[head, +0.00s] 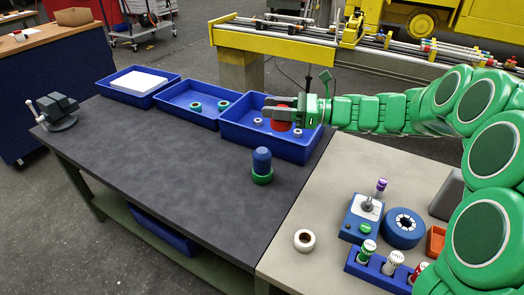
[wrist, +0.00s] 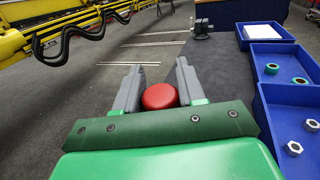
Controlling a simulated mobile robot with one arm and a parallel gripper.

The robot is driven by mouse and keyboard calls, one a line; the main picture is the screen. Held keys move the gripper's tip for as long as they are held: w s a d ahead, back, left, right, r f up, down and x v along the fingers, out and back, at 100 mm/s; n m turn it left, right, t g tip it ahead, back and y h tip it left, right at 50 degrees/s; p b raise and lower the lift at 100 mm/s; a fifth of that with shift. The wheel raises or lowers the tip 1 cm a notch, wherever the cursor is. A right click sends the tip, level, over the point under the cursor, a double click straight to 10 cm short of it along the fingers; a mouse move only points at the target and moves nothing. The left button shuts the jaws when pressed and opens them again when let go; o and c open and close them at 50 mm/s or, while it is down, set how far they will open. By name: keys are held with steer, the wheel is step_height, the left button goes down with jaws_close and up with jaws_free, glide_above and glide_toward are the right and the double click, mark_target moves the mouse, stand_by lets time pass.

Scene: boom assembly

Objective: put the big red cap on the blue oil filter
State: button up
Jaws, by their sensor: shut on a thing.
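The big red cap (wrist: 160,96) is held between the two grey fingers of my gripper (wrist: 158,85) in the wrist view. The filter does not show in the wrist view.
The right blue bin (head: 262,138) holds hex nuts. The middle bin (head: 181,107) holds green-ringed parts, and the left bin holds white sheets (head: 137,82). A vise (head: 56,110) sits at the left corner. The bench left of the filter is clear.

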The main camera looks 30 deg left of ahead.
mark_target(273, 128)
steer(key=shift+s+a+f, duration=0.15)
steer(key=shift+s+f, duration=0.25)
steer(key=shift+f, duration=0.4)
steer(key=shift+s+a+f, duration=0.2)
steer(key=shift+s+f, duration=0.25)
steer(key=shift+f, duration=0.4)
steer(key=shift+s+a+f, duration=0.15)
steer(key=shift+s+f, duration=0.25)
steer(key=shift+f, duration=0.4)
steer(key=shift+w+a+f, duration=2.25)
steer(key=shift+w+f, duration=0.15)
steer(key=shift+w, duration=0.15)
steer(key=shift+w+a+f, duration=2.2)
steer(key=shift+w+f, duration=0.15)
steer(key=shift+w, duration=0.15)
steer(key=shift+w+a+f, duration=0.15)
steer(key=shift+w+f, duration=0.05)
steer(key=shift+f, duration=1.65)
steer(key=shift+f, duration=0.15)
steer(key=o, duration=1.1)
